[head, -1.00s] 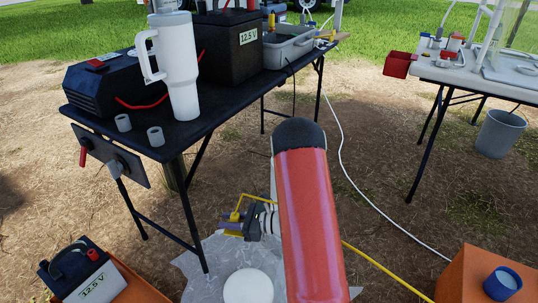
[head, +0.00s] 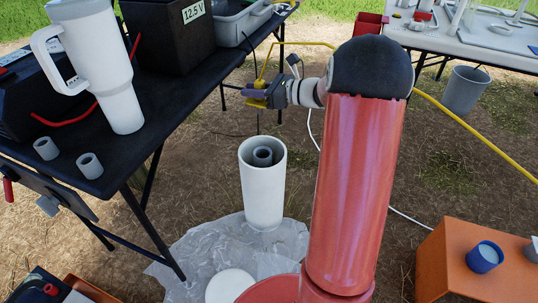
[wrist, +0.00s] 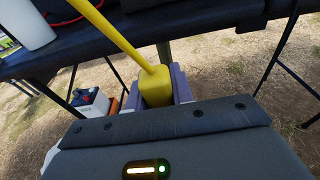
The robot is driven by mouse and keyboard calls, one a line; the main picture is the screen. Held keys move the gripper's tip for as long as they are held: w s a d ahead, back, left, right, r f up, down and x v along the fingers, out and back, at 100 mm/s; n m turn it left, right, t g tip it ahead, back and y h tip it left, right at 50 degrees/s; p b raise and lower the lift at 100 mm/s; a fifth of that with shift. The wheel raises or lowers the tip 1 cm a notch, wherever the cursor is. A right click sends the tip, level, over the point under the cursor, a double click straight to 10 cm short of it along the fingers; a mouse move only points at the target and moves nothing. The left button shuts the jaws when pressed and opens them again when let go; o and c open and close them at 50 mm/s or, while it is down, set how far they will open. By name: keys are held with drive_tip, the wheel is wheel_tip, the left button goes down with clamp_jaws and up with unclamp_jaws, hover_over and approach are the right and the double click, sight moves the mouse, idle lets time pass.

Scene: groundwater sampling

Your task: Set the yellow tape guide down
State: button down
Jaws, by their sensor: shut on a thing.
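My gripper (head: 256,96) is shut on the yellow tape guide (wrist: 156,86), held up in the air beside the black table's right edge. In the wrist view the guide's block sits between the purple-grey fingers, and a thin yellow bar rises from it to the upper left. In the head view the guide (head: 259,85) is small and partly hidden by the fingers. An upright white pipe (head: 262,195) with a grey inner pipe (head: 262,157) stands below my gripper, apart from it. The guide touches nothing but my gripper.
The black table (head: 180,120) holds a white tumbler (head: 98,65), a 12.5 V battery (head: 170,45), grey rings and a grey tub (head: 240,25). Crumpled plastic sheeting (head: 195,250) lies around the pipe. A yellow line (head: 470,125) runs behind my arm. An orange box (head: 450,265) stands right.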

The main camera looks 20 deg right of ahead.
drive_tip(key=shift+d, duration=0.2)
wheel_tip(320, 180, down, 20)
drive_tip(key=shift+r+b, duration=0.25)
drive_tip(key=shift+b, duration=0.4)
drive_tip(key=shift+f+b, duration=0.55)
drive_tip(key=shift+f, duration=0.05)
drive_tip(key=c, duration=1.2)
unclamp_jaws()
